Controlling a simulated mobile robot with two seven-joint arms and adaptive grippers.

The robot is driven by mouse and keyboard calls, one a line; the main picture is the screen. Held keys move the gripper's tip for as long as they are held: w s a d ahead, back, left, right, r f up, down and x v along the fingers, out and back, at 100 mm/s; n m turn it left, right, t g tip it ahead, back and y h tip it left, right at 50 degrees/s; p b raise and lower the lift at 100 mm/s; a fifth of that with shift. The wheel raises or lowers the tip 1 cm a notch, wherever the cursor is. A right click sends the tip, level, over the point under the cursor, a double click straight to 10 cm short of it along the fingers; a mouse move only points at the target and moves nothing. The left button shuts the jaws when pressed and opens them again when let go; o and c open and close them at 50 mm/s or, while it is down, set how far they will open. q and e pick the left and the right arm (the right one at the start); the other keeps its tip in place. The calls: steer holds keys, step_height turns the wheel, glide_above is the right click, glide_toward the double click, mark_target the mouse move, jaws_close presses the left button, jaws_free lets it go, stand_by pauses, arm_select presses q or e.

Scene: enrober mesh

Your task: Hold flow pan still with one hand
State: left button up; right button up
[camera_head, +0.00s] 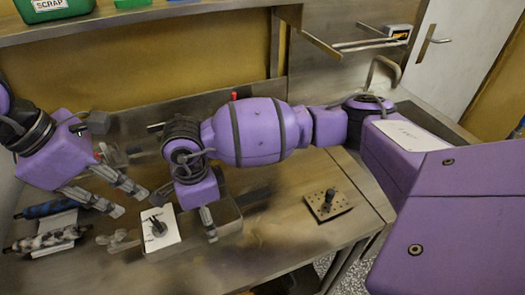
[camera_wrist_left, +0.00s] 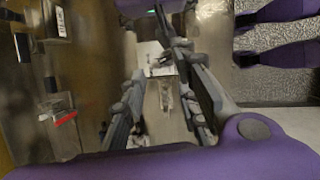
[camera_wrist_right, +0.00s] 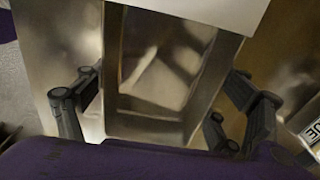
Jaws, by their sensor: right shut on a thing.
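The flow pan seems to be the long grey metal trough (camera_head: 228,224) on the steel bench in the head view. In the right wrist view the metal pan (camera_wrist_right: 124,60) lies between the fingers of my right gripper (camera_wrist_right: 165,88), which is shut on it. In the head view one right finger shows against the pan and the other is hidden. My left gripper (camera_head: 128,201) is open and empty, above the bench left of the pan. Its fingers also show spread in the left wrist view (camera_wrist_left: 160,88).
A white plate with a dark knob (camera_head: 160,238) sits at the pan's left end, beside a grey clear-looking piece (camera_head: 118,240). Two rolls (camera_head: 48,238) lie at the far left. A perforated plate (camera_head: 327,205) lies on the right. The front bench is clear.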

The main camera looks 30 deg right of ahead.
mark_target(155, 220)
arm_select(q)
steer(key=w+d+r+m+g+y, duration=0.1)
steer(key=w+d+m+g+y, duration=0.1)
steer(key=w+d+m, duration=0.15)
steer(key=s+f+m+g, duration=0.1)
steer(key=f+m, duration=0.2)
steer(key=f, duration=0.1)
steer(key=s+f+m, duration=0.1)
steer(key=f+m, duration=0.3)
steer(key=s+a+f+m+g, duration=0.1)
steer(key=f+m, duration=0.3)
steer(key=shift+s+m+g+y, duration=0.25)
steer(key=shift+g+y, duration=0.05)
steer(key=shift+y, duration=0.1)
jaws_close()
